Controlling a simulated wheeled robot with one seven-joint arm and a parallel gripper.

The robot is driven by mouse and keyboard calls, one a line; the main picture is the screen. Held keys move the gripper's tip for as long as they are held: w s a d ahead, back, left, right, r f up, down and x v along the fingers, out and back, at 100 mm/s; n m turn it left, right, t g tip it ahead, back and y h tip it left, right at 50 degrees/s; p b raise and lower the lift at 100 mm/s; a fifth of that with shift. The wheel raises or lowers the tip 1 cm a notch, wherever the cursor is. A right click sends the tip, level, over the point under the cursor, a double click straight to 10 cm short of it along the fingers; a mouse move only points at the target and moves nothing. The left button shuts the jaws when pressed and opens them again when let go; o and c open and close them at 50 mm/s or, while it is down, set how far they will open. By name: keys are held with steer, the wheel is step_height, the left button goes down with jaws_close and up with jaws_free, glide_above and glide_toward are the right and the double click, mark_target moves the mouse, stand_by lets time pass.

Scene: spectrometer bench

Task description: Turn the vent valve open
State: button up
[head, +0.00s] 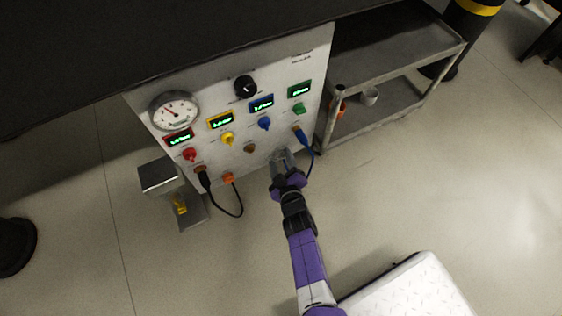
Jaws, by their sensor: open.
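A pale upright panel (185,119) carries several knobs and valves, and I cannot read which is labelled vent. A red knob (190,155), a yellow knob (228,139), a blue knob (264,123) and a green knob (299,108) each sit below a small display. A larger black round knob (245,87) is higher up. A brown fitting (249,148) and an orange fitting (228,178) are lower down. My gripper (281,155) is open at the panel's lower right, below the blue knob. It hides the panel part behind it, and contact is unclear.
A round gauge (173,111) is at the panel's upper left. A black cable (236,214) and a blue cable (313,158) hang from the panel, the blue one close right of my gripper. A grey shelf cart (385,122) stands right, a metal box (158,176) left. Open floor lies right.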

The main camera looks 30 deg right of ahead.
jaws_close()
stand_by(0.3)
